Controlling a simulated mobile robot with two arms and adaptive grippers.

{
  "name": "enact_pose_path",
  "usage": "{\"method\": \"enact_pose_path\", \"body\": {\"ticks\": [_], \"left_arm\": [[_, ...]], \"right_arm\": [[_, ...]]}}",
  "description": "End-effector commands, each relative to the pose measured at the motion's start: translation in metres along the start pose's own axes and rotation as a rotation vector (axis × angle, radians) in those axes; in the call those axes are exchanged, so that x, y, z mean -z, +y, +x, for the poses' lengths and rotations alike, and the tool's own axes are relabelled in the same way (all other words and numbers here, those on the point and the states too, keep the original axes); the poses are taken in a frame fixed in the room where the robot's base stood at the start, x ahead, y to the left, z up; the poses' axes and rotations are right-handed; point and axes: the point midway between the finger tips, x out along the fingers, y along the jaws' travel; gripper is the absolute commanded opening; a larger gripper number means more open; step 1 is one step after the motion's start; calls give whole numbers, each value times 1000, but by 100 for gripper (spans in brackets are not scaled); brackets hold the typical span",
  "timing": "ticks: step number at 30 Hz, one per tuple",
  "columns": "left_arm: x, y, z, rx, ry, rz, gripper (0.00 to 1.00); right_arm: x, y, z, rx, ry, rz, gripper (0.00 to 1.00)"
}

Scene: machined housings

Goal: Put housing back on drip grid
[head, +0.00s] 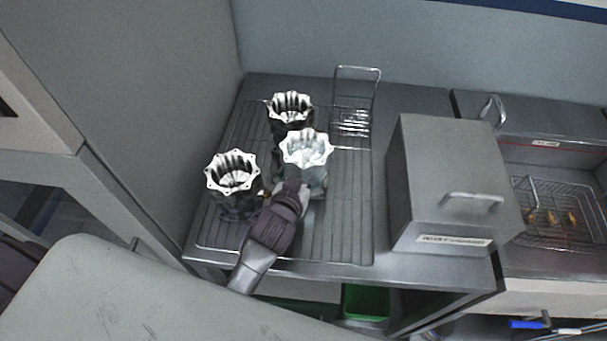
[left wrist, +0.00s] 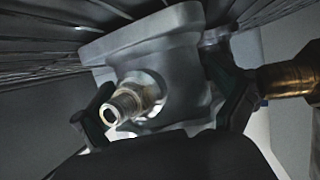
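Three fluted, crown-topped housings show in the head view. A dark one (head: 238,204) stands on the left of the drip grid (head: 344,215), and another dark one (head: 290,108) stands at the back. A lighter grey housing (head: 306,150) is in the middle, in front of the back one. My left gripper (head: 292,190) is at its lower front. In the left wrist view, its dark fingers (left wrist: 165,105) lie on either side of the grey housing (left wrist: 185,70), which has a metal fitting (left wrist: 130,103). I cannot tell whether both fingers press on it. The grid wires lie close to its flange.
A wire rack (head: 352,122) stands at the back of the grid. A grey box with a handle (head: 440,180) is to the right, then a bay with a wire basket (head: 555,210). A wall is close on the left. The grid's right strip is clear.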

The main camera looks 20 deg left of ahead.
Motion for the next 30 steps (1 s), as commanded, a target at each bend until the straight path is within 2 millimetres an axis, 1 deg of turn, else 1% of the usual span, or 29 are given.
{"method": "enact_pose_path", "body": {"ticks": [7,10,11,14,21,24,27,30], "left_arm": [[1,0,0,0,1,0,100],[6,0,-2,0,2,1,100],[3,0,-5,0,0,0,100],[1,0,-19,0,-1,0,100],[1,0,-71,0,-1,-1,100],[2,0,-91,1,0,-1,100],[1,0,-106,0,-1,1,100],[2,0,-116,0,0,0,100]], "right_arm": [[0,2,0,-3,-1,-2,0],[-1,5,-4,-5,-1,-3,0],[-1,6,-1,-6,-1,-3,0],[-2,8,2,-9,-2,-4,0],[-1,9,10,-10,0,-4,0],[-2,9,13,-10,0,-4,0],[-2,9,16,-10,1,-4,0],[-2,9,17,-10,1,-4,0]]}}
